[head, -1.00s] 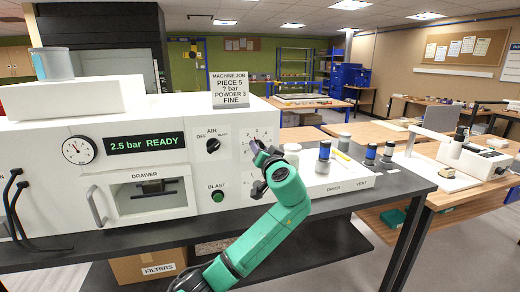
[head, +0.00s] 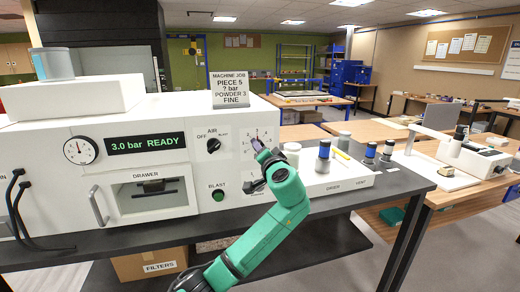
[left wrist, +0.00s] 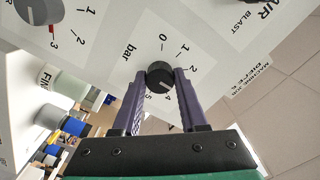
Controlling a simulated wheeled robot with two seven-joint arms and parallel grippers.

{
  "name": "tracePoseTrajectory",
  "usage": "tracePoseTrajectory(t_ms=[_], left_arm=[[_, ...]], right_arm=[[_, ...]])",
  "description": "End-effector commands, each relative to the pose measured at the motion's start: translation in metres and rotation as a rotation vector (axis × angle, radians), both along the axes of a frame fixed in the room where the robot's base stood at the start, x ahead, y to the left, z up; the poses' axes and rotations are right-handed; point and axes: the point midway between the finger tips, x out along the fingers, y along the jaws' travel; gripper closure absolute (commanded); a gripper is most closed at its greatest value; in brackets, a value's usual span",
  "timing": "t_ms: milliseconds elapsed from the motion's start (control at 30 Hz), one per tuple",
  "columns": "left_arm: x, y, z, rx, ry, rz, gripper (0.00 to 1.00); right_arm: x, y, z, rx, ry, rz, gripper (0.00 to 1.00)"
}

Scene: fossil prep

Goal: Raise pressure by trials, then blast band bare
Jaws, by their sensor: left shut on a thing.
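My left gripper (head: 262,153) is at the right side of the white blasting machine's front. In the left wrist view its purple fingers (left wrist: 160,88) are shut on the dark bar knob (left wrist: 158,74), inside a printed scale from 0 to 5. The green display (head: 146,143) reads 3.0 bar READY, beside a round gauge (head: 80,151). The job card (head: 230,88) reads piece 5, ? bar, powder 3, fine. The AIR knob (head: 213,145) and green BLAST button (head: 218,195) are left of my gripper. A dark item (head: 153,187) shows behind the closed drawer's window; its surface is unclear. My right gripper is out of view.
A grey knob (left wrist: 40,9) with a red mark near 3 shows in the left wrist view. Several jars, including a blue-topped one (head: 324,150), stand right of the machine. Black hoses (head: 14,205) hang at the left. A filters box (head: 150,266) is below the bench.

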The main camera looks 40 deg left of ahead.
Motion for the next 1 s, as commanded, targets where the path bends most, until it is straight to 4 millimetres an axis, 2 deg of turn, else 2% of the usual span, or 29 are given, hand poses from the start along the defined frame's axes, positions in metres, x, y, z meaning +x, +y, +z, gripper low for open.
tracePoseTrajectory(t_ms=[67, 100, 167, 200, 467, 633, 767, 1000], left_arm=[[0.000, 0.000, -0.001, -0.001, 0.002, 0.000, 1.00], [0.000, 0.000, -0.001, -0.001, 0.002, 0.000, 0.54], [0.000, 0.000, -0.001, -0.002, 0.001, 0.000, 0.31], [0.000, 0.000, -0.001, -0.002, 0.001, 0.000, 0.28], [0.000, 0.000, -0.001, -0.001, 0.000, -0.001, 0.28], [-0.006, -0.011, -0.003, -0.001, -0.003, -0.004, 0.28], [-0.021, -0.034, -0.005, -0.004, -0.005, -0.006, 0.28], [-0.061, -0.090, -0.006, -0.005, -0.004, -0.005, 0.28]], right_arm=[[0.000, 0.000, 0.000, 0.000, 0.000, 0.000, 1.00], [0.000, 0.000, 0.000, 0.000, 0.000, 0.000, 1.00], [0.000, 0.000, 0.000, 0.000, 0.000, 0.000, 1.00], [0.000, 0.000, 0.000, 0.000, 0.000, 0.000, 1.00], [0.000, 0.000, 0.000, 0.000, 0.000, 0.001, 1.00], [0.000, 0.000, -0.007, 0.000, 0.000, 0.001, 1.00], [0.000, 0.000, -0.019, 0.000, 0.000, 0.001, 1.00], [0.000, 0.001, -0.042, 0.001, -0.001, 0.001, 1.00]])
